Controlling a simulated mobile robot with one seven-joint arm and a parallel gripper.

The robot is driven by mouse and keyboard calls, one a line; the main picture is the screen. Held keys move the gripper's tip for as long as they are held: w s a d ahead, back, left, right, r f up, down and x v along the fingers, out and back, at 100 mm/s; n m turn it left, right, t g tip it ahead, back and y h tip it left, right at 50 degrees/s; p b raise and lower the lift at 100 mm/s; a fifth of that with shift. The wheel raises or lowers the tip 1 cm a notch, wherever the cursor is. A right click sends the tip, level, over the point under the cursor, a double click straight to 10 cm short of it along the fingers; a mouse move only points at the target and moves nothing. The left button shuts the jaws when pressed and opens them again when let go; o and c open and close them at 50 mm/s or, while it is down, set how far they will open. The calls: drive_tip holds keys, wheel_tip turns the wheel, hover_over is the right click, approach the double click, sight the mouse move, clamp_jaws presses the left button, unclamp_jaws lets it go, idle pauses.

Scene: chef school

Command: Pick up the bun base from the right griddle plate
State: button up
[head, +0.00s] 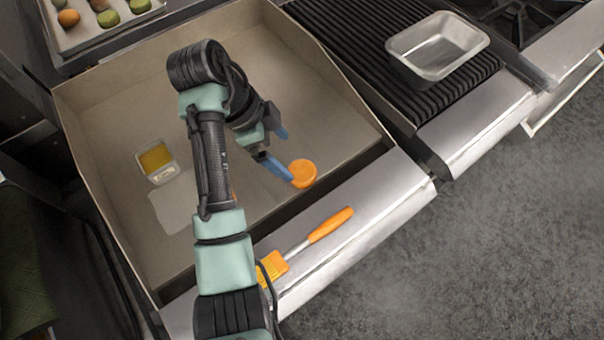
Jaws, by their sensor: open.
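An orange round piece, which looks like the bun base (303,173), lies flat on the right part of the beige griddle plate (240,60), near its front edge. My gripper (286,153) has blue fingers and is open, with nothing seen between them. One fingertip is right at the left edge of the bun base in the picture; I cannot tell whether it touches. The other finger is farther back, above the plate. My arm crosses the plate and hides part of its middle. A small orange bit shows beside my arm.
A small container with yellow contents (155,160) stands on the plate's left. A brush with an orange handle (331,224) lies on the front metal ledge. A metal pan (437,48) sits on the ribbed grill (345,30). A tray with several round items (75,40) is at back left.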

sight(297, 171)
drive_tip(key=shift+x, duration=1.25)
drive_tip(key=shift+a+x, duration=0.15)
drive_tip(key=shift+x, duration=1.15)
drive_tip(key=shift+a+x, duration=0.1)
drive_tip(key=shift+x, duration=1.25)
drive_tip(key=shift+s, duration=0.2)
